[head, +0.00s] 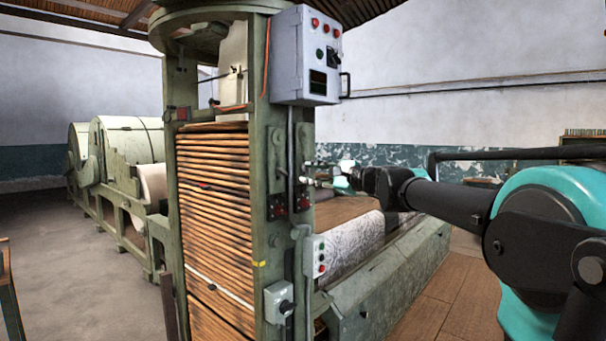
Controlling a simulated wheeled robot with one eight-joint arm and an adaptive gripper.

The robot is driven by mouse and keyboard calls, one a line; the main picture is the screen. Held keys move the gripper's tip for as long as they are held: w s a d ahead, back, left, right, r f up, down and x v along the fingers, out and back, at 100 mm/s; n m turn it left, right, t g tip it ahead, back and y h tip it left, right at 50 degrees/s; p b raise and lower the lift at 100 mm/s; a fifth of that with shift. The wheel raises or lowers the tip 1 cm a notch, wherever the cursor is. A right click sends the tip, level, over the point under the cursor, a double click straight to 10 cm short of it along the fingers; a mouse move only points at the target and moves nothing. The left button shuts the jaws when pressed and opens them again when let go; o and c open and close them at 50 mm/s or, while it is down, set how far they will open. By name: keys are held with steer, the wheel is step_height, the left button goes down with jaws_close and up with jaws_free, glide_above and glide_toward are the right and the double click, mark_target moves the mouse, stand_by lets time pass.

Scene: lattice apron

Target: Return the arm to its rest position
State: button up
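My arm, black and turquoise, reaches in from the right edge of the head view toward the middle. My gripper (318,174) is at its far end, close to the right side of the green machine column (256,170) in the picture. It is small and seen against the machine behind it. I cannot tell whether its fingers are open, shut or touching anything. No object shows clearly in it.
A smaller button box (315,257) and a switch box (279,301) are below. Large rollers (125,140) stand at left. Brown floor (450,300) shows below my arm.

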steer(key=shift+s+d, duration=0.1)
steer(key=s+d+f+n+g+h, duration=0.25)
steer(key=s+f, duration=0.25)
steer(key=f, duration=0.6)
steer(key=s+d+f+n+g+h, duration=0.1)
steer(key=s+f+n+h, duration=0.2)
steer(key=f, duration=0.8)
steer(key=s+d+f+n+g+h, duration=0.1)
steer(key=s+d+f+n, duration=0.15)
steer(key=s+f, duration=0.6)
steer(key=s+d+f+n+h, duration=0.2)
steer(key=s+d+f, duration=0.2)
steer(key=f, duration=0.3)
steer(key=s+d+f+n+g+h, duration=0.1)
steer(key=s+d+f+h, duration=0.2)
steer(key=s+d+f, duration=0.2)
steer(key=s+d+f+n+g+h, duration=0.1)
steer(key=s+d+f, duration=0.3)
steer(key=f, duration=0.4)
steer(key=shift+s+d+f+n+h, duration=0.2)
steer(key=shift+d+f+n+h, duration=0.2)
steer(key=shift+d+n+h, duration=0.4)
steer(key=shift+a, duration=0.15)
